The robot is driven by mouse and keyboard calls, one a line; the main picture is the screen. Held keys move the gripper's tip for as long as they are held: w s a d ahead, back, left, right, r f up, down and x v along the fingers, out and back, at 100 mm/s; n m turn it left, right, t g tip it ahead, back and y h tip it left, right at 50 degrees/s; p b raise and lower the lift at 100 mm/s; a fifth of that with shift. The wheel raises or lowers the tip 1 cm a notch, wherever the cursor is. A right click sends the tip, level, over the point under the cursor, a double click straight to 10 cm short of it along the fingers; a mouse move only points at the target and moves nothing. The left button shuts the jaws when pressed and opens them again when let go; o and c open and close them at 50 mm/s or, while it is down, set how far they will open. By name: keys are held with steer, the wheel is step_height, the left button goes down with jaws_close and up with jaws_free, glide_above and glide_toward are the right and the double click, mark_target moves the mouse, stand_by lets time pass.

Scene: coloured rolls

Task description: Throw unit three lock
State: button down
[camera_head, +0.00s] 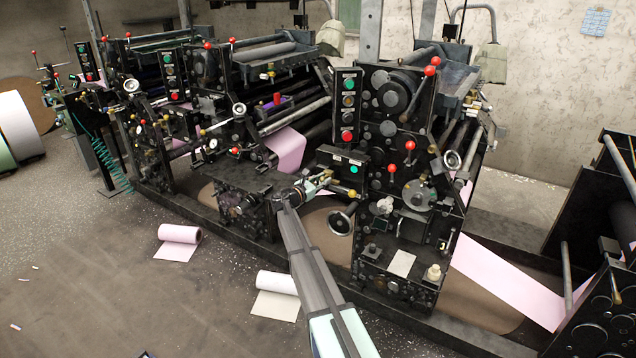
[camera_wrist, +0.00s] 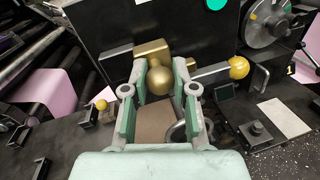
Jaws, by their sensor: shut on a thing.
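In the wrist view, a brass ball knob (camera_wrist: 159,82) stands on a brass block (camera_wrist: 151,49) against a black control box (camera_wrist: 195,30). My gripper (camera_wrist: 160,75) has a finger on each side of the ball and is shut on it. In the head view my gripper (camera_head: 319,183) is at the same black box (camera_head: 343,160), which has a green button, on the front of the nearest press unit (camera_head: 400,150). The knob is too small and partly covered there to make out well.
A lever with a yellow ball (camera_wrist: 238,67) sticks out just right of my gripper. A dark shelf (camera_head: 258,180) is to the left. Pink rolls (camera_head: 180,234) lie on the floor, with free floor at the front left.

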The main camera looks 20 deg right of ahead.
steer(key=shift+s+d, duration=0.15)
steer(key=shift+s, duration=0.05)
steer(key=c, duration=0.9)
jaws_free()
steer(key=shift+d, duration=0.1)
steer(key=v, duration=1.2)
steer(key=shift+w, duration=0.1)
